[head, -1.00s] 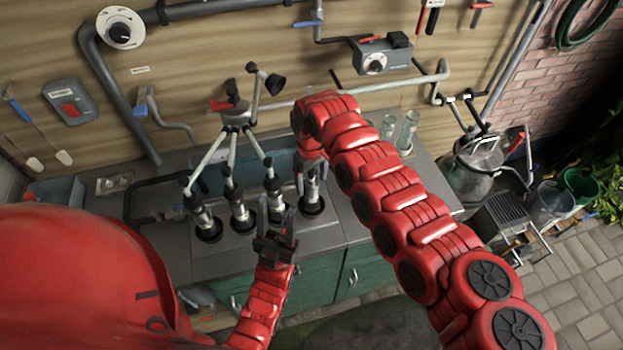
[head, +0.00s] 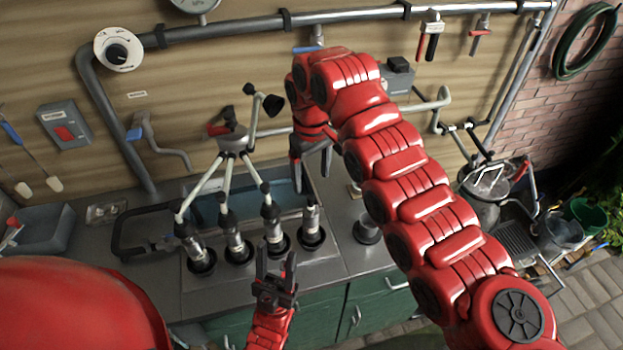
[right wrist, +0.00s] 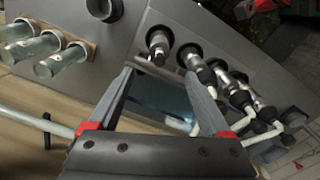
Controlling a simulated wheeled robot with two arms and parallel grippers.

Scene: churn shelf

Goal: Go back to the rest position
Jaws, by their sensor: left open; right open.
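My right gripper (head: 311,178) is open and empty above the sink basin, behind the row of metal teat cups. In the right wrist view its two fingers (right wrist: 157,75) are spread with nothing between them. My left gripper (head: 276,264) is open and empty in front of the row, its fingers pointing up toward the cups. Several teat cups stand in round holes in the counter. The rightmost cup (head: 311,225) is apart from both grippers; it also shows in the right wrist view (right wrist: 157,45). The others connect to the milking claw (head: 233,137).
The grey counter (head: 345,235) has green cabinets (head: 318,310) below. A wall pipe (head: 345,15), a lever tap (head: 145,135) and a switch box (head: 64,127) are behind. A milk can (head: 485,190) and buckets stand right.

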